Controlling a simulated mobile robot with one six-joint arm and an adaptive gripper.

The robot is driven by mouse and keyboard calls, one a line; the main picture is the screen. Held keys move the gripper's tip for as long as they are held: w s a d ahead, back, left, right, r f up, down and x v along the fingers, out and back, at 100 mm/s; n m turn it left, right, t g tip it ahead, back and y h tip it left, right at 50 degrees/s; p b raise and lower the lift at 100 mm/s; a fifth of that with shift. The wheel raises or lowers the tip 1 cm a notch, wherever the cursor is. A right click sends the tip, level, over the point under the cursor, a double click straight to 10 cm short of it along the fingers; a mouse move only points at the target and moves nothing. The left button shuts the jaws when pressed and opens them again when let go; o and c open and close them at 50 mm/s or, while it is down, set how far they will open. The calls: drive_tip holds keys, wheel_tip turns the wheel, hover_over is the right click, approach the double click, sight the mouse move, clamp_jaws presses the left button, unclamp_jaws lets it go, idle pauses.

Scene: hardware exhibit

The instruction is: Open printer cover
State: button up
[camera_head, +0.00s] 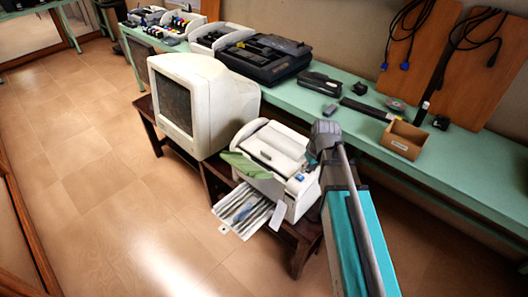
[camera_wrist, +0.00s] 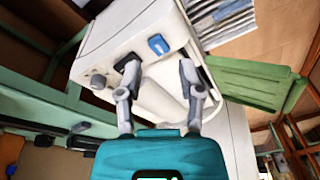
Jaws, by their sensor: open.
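The white printer (camera_head: 272,158) stands on a low dark wooden table, with a green panel (camera_head: 246,165) sticking out on its left side. A tray of printed sheets (camera_head: 243,211) extends from its front. In the wrist view the printer (camera_wrist: 118,32) fills the upper middle, with a blue button (camera_wrist: 158,44) and a grey knob (camera_wrist: 98,82) on its face. The green panel (camera_wrist: 258,82) extends to the right there. My gripper (camera_wrist: 158,68) is open, its two fingers spread over the printer's body. Contact with the printer cannot be told. In the head view my arm hides the gripper.
A white CRT monitor (camera_head: 190,103) stands left of the printer. The long green bench (camera_head: 455,160) behind holds a black device (camera_head: 263,58), a cardboard box (camera_head: 403,139) and small dark parts. The tiled floor (camera_head: 90,190) at left is clear.

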sight(265, 152)
drive_tip(key=w+a+r+n+t+y+p, duration=0.1)
drive_tip(key=w+a+n, duration=0.5)
drive_tip(key=w+a, duration=0.6)
wheel_tip(265, 152, up, 2)
drive_tip(key=shift+w+r+t+y+p, duration=0.15)
drive_tip(key=shift+w+t+y+p, duration=0.2)
drive_tip(key=shift+y, duration=0.35)
drive_tip(key=shift+f, duration=0.2)
drive_tip(key=b+x, duration=1.2)
drive_tip(key=x, duration=0.1)
drive_tip(key=shift+f+b, duration=0.2)
drive_tip(key=shift+b, duration=0.2)
clamp_jaws()
drive_tip(key=shift+a, duration=0.15)
